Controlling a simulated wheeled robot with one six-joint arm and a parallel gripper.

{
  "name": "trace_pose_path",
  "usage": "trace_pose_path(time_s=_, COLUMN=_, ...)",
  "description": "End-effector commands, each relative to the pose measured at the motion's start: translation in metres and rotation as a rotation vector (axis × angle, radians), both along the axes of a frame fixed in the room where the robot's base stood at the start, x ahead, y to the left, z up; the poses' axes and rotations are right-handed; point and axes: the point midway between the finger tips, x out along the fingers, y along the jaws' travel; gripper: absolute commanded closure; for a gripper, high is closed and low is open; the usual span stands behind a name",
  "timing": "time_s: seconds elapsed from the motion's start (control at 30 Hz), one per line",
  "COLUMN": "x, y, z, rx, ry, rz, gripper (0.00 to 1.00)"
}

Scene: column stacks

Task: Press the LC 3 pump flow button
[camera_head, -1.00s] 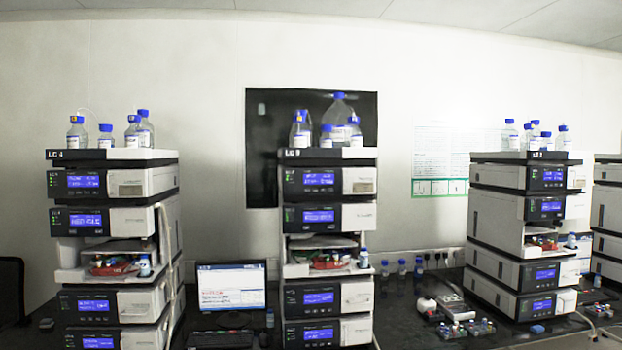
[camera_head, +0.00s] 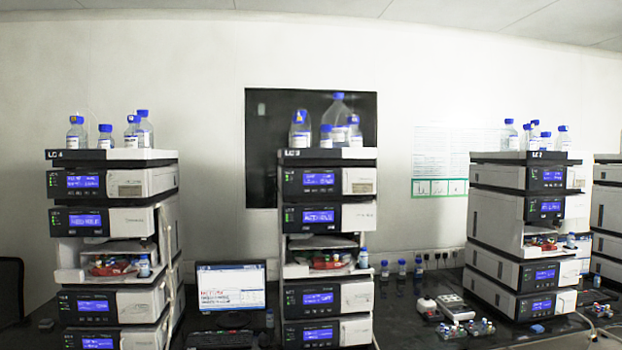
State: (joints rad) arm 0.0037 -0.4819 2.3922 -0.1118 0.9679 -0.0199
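The LC 3 stack (camera_head: 325,154) stands in the middle of the head view, its top tray labelled LC 3. Below the tray are two dark-fronted modules with lit blue screens, the upper module (camera_head: 319,180) and the second module (camera_head: 319,216). Two more modules with blue screens, one (camera_head: 317,299) above the other (camera_head: 317,335), sit under an open bay. I cannot tell which module is the pump, and the flow button is too small to make out. Small green marks show left of the screens. My gripper is not in view.
The LC 4 stack (camera_head: 115,155) stands at the left and another stack (camera_head: 520,158) at the right, all topped with blue-capped bottles. Small vials and trays (camera_head: 466,328) lie on the dark bench right of LC 3.

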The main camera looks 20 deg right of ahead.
Motion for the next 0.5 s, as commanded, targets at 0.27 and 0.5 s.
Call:
trace_pose_path(time_s=0.27, x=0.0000, y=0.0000, z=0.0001, rx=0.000, ry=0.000, rz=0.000, gripper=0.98)
trace_pose_path(time_s=0.5, x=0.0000, y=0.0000, z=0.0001, rx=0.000, ry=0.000, rz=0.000, gripper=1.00)
